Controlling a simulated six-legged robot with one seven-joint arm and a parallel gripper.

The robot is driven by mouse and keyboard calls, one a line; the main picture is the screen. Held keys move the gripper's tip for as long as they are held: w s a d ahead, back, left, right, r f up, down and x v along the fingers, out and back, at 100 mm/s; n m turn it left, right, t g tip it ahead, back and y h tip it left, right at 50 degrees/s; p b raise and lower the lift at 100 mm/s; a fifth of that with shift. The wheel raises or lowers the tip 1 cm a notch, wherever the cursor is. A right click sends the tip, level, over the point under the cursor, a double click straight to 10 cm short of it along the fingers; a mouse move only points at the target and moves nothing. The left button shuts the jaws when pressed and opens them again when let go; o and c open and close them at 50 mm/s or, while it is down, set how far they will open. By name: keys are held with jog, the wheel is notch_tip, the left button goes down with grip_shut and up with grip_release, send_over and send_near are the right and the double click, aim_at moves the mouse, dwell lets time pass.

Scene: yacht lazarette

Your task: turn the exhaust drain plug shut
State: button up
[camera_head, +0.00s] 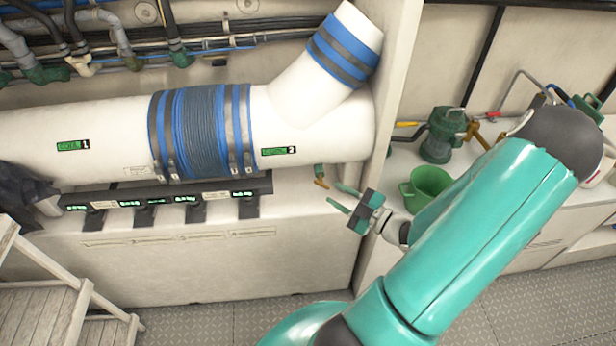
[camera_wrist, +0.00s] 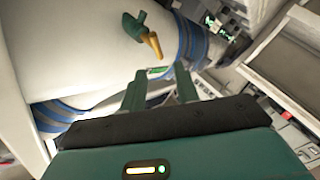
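The drain plug (camera_head: 320,178), a small green fitting with a brass lever, sticks out under the right end of the big white exhaust pipe (camera_head: 330,125). In the wrist view the plug (camera_wrist: 150,40) shows larger, its brass lever slanting down and right from the green body. My gripper (camera_head: 342,198) is just right of and below the plug in the head view, its fingers pointing left. The wrist view shows its two green fingers (camera_wrist: 161,78) apart with nothing held between them. The lever lies beyond and above the fingertips there, and does not appear touched.
A ledge with lit green labels (camera_head: 160,203) runs under the pipe. A white partition (camera_head: 390,80) stands just behind my gripper. A green bucket (camera_head: 428,185) and a green strainer (camera_head: 440,135) stand on the right bench. A slatted wooden frame (camera_head: 45,290) is at lower left.

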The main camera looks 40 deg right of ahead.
aim_at(318, 183)
jog(key=w, duration=0.3)
jog(key=w+a, duration=0.1)
jog(key=w, duration=0.2)
jog(key=w+a, duration=0.1)
jog(key=w, duration=0.2)
jog(key=shift+w, duration=0.25)
grip_shut()
